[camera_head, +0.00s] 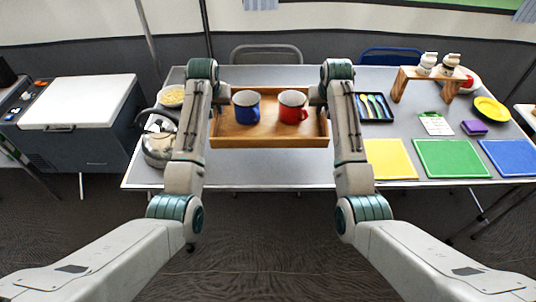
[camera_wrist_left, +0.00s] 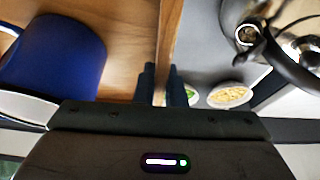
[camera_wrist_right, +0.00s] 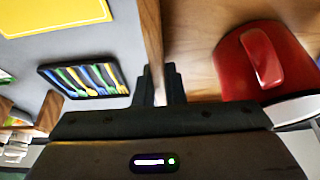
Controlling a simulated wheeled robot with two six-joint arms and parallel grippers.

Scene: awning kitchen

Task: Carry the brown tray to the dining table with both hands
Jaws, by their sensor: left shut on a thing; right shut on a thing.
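The brown wooden tray (camera_head: 270,142) is at the middle of the head view, over the near part of the grey dining table (camera_head: 270,176). Whether it touches the tabletop I cannot tell. A blue mug (camera_head: 246,107) and a red mug (camera_head: 292,106) stand upright in it. My left gripper (camera_wrist_left: 166,88) is shut on the tray's left wall, beside the blue mug. My right gripper (camera_wrist_right: 159,88) is shut on the tray's right wall, beside the red mug. In the head view my arms partly hide both tray ends.
A kettle (camera_head: 158,148) and a bowl of food (camera_head: 172,97) are left of the tray. A cutlery tray (camera_head: 374,108), yellow (camera_head: 389,160), green (camera_head: 452,158) and blue (camera_head: 508,157) mats, and a wooden stand (camera_head: 400,84) are right. A white-lidded cooler (camera_head: 80,102) stands left of the table.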

